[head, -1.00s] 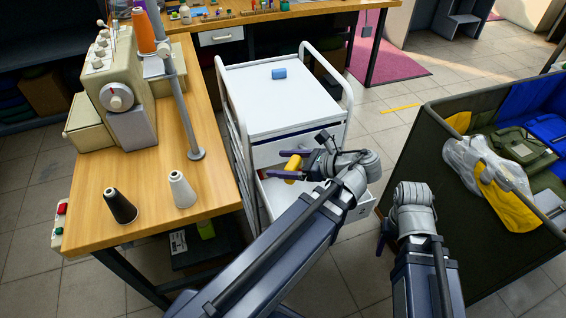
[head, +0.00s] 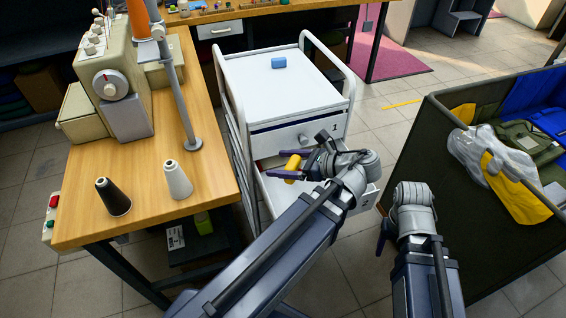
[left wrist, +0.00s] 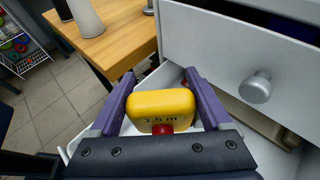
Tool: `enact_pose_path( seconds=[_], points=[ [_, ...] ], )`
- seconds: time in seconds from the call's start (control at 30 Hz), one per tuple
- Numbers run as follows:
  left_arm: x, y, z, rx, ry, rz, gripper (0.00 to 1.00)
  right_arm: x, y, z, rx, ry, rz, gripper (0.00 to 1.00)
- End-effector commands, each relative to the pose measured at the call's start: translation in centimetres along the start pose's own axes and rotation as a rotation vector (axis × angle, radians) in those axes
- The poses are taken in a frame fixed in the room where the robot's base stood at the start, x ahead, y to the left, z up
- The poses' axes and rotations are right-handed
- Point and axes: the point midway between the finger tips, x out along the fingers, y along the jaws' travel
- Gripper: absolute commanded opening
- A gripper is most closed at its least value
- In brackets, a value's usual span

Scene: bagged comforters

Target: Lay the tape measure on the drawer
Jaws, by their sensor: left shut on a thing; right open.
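The yellow tape measure (head: 292,167) is held between the purple fingers of my left gripper (head: 286,168). In the left wrist view the tape measure (left wrist: 160,105) shows a "1.5 m" marking and a red part, and the fingers (left wrist: 160,95) are shut on it. It is over the pulled-out lower drawer (head: 357,204) of the white cart, in front of the upper drawer (head: 335,129); contact with the lower drawer cannot be told. The upper drawer's round knob (left wrist: 257,87) is to the right. My right gripper (head: 382,237) is low beside the dark bin, partly hidden by its arm, empty.
The wooden table (head: 222,180) on the left holds a sewing machine (head: 110,85) and thread cones (head: 177,180). A dark bin (head: 470,230) with bagged items stands at right.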

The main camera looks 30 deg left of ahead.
Motion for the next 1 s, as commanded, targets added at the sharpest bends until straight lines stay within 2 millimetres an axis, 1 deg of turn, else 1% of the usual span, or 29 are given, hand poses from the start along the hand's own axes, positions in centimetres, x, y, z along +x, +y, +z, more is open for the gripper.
enact_pose_path(
  seconds=[0.03,0.7,0.83,1.0],
  points=[
    [0.4,0.0,-0.9,0.000,0.000,0.000,0.25,1.0,-0.1,-0.1,0.000,0.000,0.000,0.61],
    [2.8,0.0,-6.7,0.000,-0.002,-0.001,0.25,7.2,-0.6,-0.4,-0.001,0.000,0.004,0.61],
    [3.0,0.0,-7.3,0.000,-0.002,-0.001,0.25,7.9,-0.6,-0.5,-0.002,0.000,0.005,0.61],
    [3.1,0.0,-7.4,0.000,-0.002,-0.001,0.25,8.0,-0.6,-0.5,-0.002,0.000,0.006,0.61]
  ],
)
